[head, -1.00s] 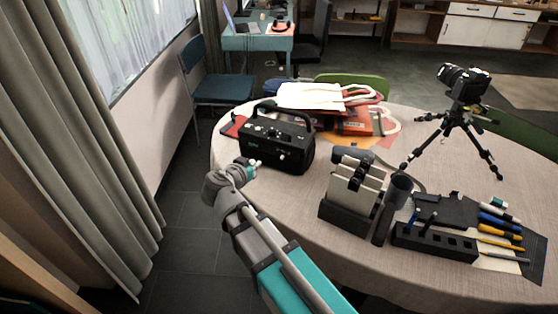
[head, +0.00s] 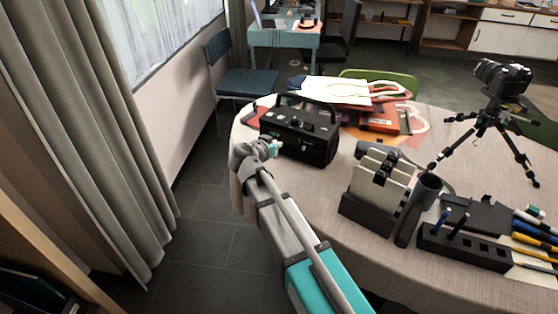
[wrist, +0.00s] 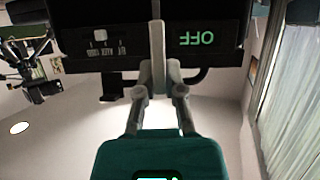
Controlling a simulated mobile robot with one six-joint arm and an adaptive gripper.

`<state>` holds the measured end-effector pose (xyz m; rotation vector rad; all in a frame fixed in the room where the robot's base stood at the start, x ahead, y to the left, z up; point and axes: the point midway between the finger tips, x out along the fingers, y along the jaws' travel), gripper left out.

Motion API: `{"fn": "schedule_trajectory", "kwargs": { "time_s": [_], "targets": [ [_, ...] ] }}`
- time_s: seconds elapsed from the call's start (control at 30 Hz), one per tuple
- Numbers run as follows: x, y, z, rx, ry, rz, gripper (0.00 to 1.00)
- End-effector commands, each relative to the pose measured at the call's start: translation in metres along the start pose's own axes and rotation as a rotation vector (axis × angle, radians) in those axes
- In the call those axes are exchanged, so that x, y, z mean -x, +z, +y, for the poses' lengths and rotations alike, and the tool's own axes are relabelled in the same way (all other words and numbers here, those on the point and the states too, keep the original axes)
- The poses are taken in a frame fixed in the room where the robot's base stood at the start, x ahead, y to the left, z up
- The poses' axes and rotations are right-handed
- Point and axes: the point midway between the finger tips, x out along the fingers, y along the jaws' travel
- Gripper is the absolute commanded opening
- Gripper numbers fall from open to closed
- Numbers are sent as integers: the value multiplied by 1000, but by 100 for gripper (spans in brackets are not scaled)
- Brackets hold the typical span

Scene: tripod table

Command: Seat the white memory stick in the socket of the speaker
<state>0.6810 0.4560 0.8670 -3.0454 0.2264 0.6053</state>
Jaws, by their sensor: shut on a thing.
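The black speaker (head: 300,139) stands on the round table's left side. In the wrist view its dark front face (wrist: 205,62) is upside down, with a green lit "OFF" and a small labelled panel holding a pale square. My gripper (head: 274,147) is at the speaker's lower left front corner. In the wrist view my gripper (wrist: 158,72) is shut, its fingers close together in front of the face. A narrow pale piece, the white memory stick (wrist: 157,35), shows between them, mostly hidden. I cannot tell whether it touches the speaker. The socket is not clearly visible.
Bags and white papers (head: 345,91) lie behind the speaker. A camera on a tripod (head: 490,115) is at far right. Open floor lies left.

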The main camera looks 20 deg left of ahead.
Motion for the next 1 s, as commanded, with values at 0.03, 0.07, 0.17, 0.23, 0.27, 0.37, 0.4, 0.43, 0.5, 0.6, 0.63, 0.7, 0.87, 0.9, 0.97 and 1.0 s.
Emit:
{"fn": "schedule_trajectory", "kwargs": {
  "time_s": [0.03,0.07,0.17,0.23,0.27,0.37,0.4,0.43,0.5,0.6,0.63,0.7,0.87,0.9,0.97,1.0],
  "targets": [
    [-8,8,-4,0,0,0,0],
    [-11,9,-5,0,0,0,0],
    [-20,14,-8,0,-1,0,0],
    [-24,16,-10,0,-1,0,0],
    [-25,17,-10,0,-1,0,0],
    [-28,18,-11,0,-1,0,0],
    [-28,18,-11,0,-1,0,0],
    [-28,18,-11,0,-1,0,0],
    [-28,18,-11,0,-1,0,0],
    [-28,17,-11,0,-1,0,0],
    [-28,17,-11,0,-1,0,0],
    [-28,17,-11,0,-1,0,0],
    [-31,20,-12,0,-1,0,0],
    [-33,21,-13,0,-1,0,0],
    [-37,24,-14,0,-1,0,0],
    [-40,26,-15,0,-1,0,0]
  ]
}}
